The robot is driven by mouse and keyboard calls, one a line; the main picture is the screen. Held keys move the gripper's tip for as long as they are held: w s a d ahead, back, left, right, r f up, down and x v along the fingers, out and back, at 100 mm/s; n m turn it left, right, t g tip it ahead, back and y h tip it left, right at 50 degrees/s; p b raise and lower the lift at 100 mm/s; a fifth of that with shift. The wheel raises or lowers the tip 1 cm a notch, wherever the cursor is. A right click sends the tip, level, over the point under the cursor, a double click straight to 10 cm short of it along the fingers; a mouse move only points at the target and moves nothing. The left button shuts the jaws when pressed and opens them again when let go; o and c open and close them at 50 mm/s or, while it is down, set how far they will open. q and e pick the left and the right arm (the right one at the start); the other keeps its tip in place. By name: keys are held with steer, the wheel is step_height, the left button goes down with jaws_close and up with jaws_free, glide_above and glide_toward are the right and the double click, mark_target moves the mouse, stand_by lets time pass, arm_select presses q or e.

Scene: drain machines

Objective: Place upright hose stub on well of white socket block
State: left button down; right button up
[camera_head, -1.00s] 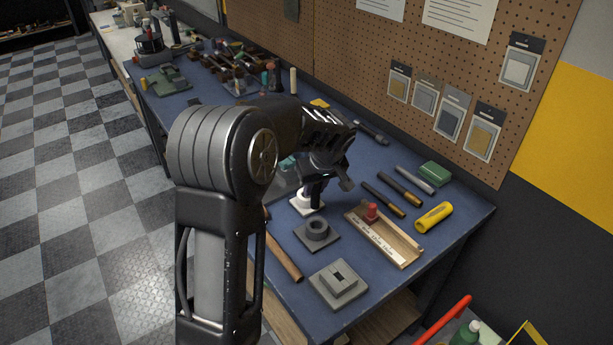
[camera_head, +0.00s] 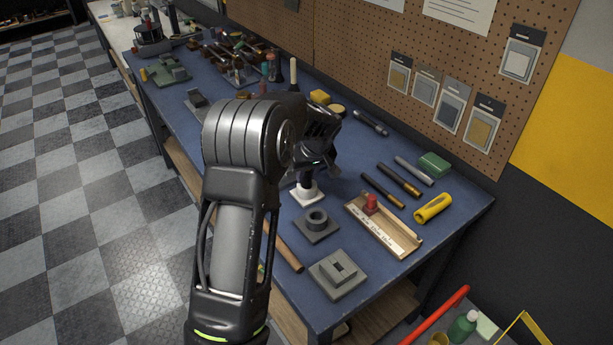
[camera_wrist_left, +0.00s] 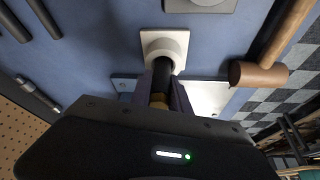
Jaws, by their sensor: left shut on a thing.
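The white socket block (camera_head: 306,194) stands on the blue bench below my left gripper (camera_head: 309,168). It also shows in the left wrist view (camera_wrist_left: 176,42). My left gripper is shut on a dark hose stub (camera_wrist_left: 161,76) with a brownish band near the fingers. The stub looks about upright, and its lower end is at the raised round collar of the block. I cannot tell whether the end is inside the well or just above it. The fingers partly hide the stub in the head view. My right gripper is not in view.
A grey ring block (camera_head: 317,223) and a grey stepped block (camera_head: 338,273) stand nearer the front. A wooden tray (camera_head: 402,243) with a red piece lies to the right. A wooden-handled hammer (camera_wrist_left: 262,72) lies beside the socket block. Dark rods (camera_head: 383,190) lie further right.

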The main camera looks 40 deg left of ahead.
arm_select(q)
steer(key=shift+f, duration=0.15)
steer(key=c, duration=1.2)
jaws_free()
steer(key=shift+c, duration=0.2)
